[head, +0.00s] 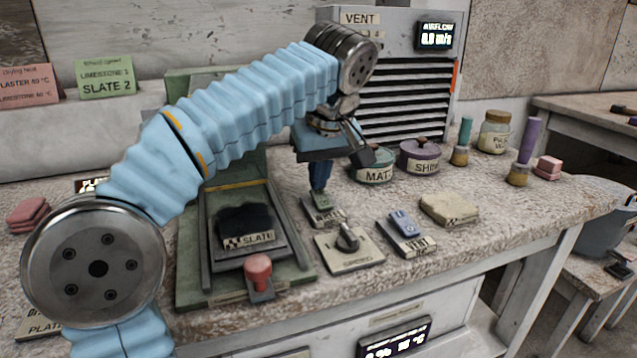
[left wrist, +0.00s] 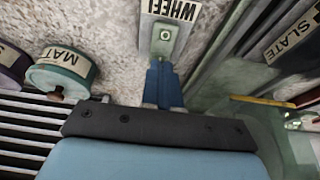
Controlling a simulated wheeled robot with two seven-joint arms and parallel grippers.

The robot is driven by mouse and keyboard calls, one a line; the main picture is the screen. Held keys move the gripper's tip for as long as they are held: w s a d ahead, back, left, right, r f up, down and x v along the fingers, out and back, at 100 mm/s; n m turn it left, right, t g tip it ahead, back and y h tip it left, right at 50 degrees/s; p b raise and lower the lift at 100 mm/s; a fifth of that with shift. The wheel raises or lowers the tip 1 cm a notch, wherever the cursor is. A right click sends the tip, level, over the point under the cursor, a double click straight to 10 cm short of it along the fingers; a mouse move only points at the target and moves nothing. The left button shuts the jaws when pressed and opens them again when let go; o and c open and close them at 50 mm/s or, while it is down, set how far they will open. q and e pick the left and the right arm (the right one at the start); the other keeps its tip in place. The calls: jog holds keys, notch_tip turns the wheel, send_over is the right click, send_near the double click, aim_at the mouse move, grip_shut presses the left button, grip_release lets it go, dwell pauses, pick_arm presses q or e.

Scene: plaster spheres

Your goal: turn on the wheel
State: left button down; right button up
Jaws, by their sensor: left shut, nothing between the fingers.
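The wheel switch is a small plate with a green rocker (head: 321,203) and a label reading WHEEL, on the stone bench top beside the green grinding machine. It also shows in the left wrist view as a grey plate with a pale green rocker (left wrist: 164,38) straight ahead of the fingers. My left gripper (head: 320,190) has its blue fingers together and empty, pointing down just above the rocker. In the left wrist view the fingertips (left wrist: 162,66) are at the rocker's near edge. I cannot tell whether they touch it. My right gripper is not in view.
A speed knob (head: 347,238) and a blue vent switch (head: 402,224) sit close by. The green machine (head: 190,270) holds a slate tray and a red knob (head: 258,272). Lidded tins MAT (head: 375,172) and SHINE (head: 420,158) stand behind. The vent display (head: 435,36) reads 0.0 m/s.

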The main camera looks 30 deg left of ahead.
pick_arm(q)
jog(key=shift+f, duration=0.3)
jog(key=shift+w+a+f, duration=0.15)
jog(key=shift+f, duration=0.1)
dwell(0.4)
jog(key=shift+s+d+r, duration=0.1)
jog(key=shift+s+d, duration=0.45)
jog(key=shift+d, duration=0.1)
